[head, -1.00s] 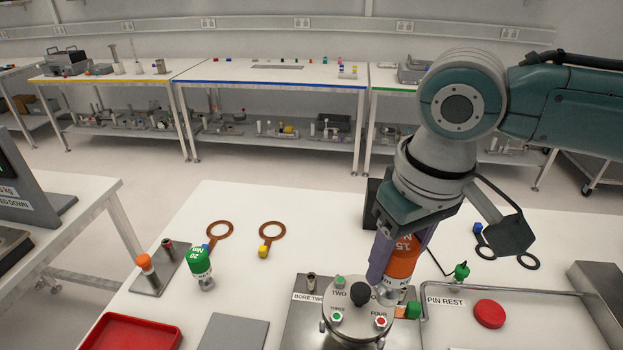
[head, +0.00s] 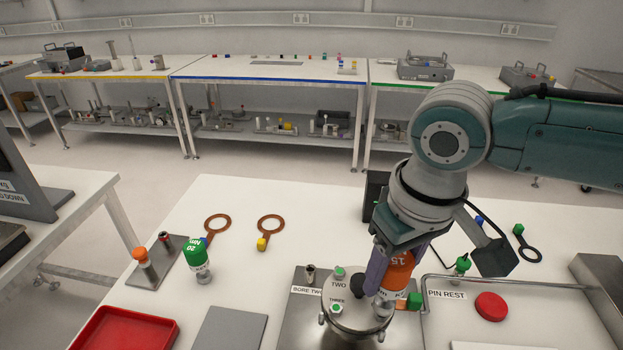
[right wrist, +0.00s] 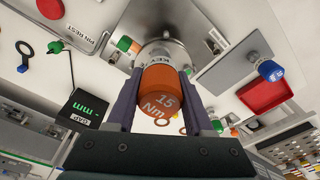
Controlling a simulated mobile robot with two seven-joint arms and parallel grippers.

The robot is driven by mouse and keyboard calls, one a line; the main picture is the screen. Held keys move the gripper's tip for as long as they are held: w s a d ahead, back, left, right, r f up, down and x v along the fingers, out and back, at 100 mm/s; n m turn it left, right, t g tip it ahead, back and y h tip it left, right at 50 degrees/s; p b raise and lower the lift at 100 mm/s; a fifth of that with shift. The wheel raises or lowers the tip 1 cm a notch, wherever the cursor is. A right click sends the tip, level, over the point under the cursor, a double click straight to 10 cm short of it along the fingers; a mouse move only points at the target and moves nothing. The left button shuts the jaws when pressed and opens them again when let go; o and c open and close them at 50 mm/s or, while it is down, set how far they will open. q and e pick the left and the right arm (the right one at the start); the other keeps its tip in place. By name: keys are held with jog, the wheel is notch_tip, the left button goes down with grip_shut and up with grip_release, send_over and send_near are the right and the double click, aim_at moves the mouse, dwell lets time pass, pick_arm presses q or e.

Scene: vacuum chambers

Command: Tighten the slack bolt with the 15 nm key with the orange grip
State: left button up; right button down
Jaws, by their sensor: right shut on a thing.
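The key with the orange grip (head: 398,270), marked 15, is upright in my right gripper (head: 385,277), its lower end down at the near right of the round lid (head: 345,317). In the right wrist view the orange grip (right wrist: 160,93) reads "15 Nm" between both fingers (right wrist: 162,85). Bolts TWO (head: 340,272) and THREE (head: 336,307) show on the lid. The FOUR label and bolt are hidden behind the key and fingers. I cannot tell whether the key is seated on a bolt. My left gripper is out of view.
A green 20 Nm key (head: 196,260) and an orange-topped piece (head: 140,255) stand at left near a red tray (head: 128,328). A black knob (head: 358,284) rises from the lid beside the key. The PIN REST tray (head: 540,291) holds a red disc (head: 491,306).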

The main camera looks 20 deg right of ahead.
jog(key=shift+r+n, duration=0.1)
jog(key=shift+n, duration=0.7)
jog(key=shift+n+p, duration=0.3)
jog(key=shift+n, duration=0.6)
jog(key=n+y, duration=0.1)
jog(key=n, duration=0.4)
jog(key=shift+a+n, duration=0.1)
jog(key=shift+n, duration=0.3)
jog(key=n, duration=0.2)
jog(key=n+b, duration=0.1)
jog(key=n, duration=0.1)
jog(key=n+g+b, duration=0.1)
jog(key=n, duration=0.1)
jog(key=shift+f, duration=0.25)
jog(key=n, duration=0.2)
jog(key=shift+s+n, duration=0.1)
jog(key=shift+n, duration=0.3)
jog(key=shift+r, duration=0.1)
